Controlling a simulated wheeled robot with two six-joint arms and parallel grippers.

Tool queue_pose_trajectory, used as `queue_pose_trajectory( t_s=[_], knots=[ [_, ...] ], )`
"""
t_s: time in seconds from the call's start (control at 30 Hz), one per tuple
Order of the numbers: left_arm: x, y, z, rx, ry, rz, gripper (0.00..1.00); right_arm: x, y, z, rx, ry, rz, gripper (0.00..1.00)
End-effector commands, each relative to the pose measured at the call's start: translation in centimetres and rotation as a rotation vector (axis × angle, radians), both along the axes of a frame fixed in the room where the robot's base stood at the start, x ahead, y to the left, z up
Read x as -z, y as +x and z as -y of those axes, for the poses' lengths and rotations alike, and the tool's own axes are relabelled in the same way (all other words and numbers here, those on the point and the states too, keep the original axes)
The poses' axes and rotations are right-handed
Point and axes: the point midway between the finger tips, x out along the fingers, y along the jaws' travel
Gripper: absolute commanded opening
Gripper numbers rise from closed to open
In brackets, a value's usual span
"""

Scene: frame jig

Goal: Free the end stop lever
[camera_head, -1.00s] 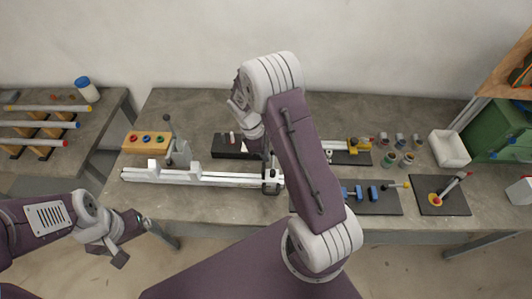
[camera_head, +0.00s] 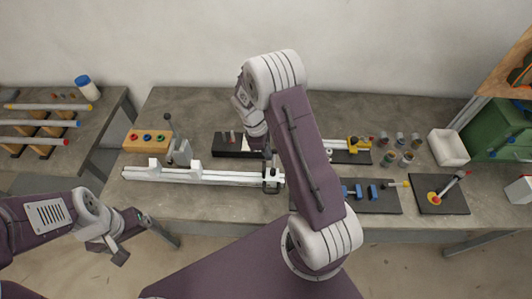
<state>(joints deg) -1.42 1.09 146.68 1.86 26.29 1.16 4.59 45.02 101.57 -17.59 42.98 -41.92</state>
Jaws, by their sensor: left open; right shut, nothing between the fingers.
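The pale frame jig rail (camera_head: 225,178) lies along the front of the table. The end stop (camera_head: 272,183) is a metal block with dark parts at the rail's right end. A dark upright piece at the stop, probably its lever, is partly hidden by my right arm. My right gripper (camera_head: 266,150) is shut and empty, pointing down just above the end stop; its fingertips are small and partly hidden, so I cannot tell whether they touch the lever. My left gripper (camera_head: 133,239) is open and empty, in front of the table at the left, away from the jig.
A black tray (camera_head: 230,152) lies behind the rail. Several fittings and a white bin (camera_head: 449,148) fill the right side.

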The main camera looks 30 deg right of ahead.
Motion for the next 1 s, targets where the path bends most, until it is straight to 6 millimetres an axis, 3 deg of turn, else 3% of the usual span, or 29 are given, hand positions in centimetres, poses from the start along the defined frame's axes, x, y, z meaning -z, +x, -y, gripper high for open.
queue_pose_trajectory(
  t_s=[0.37,1.0],
  knots=[
    [-0.8,0.0,0.0,0.0,0.0,0.0,0.89,-0.2,-0.3,1.1,0.168,-0.001,-0.002,0.0],
    [-2.5,0.0,0.0,0.0,0.0,0.0,0.89,-0.1,-2.5,3.8,0.771,-0.001,-0.003,0.0]
  ],
)
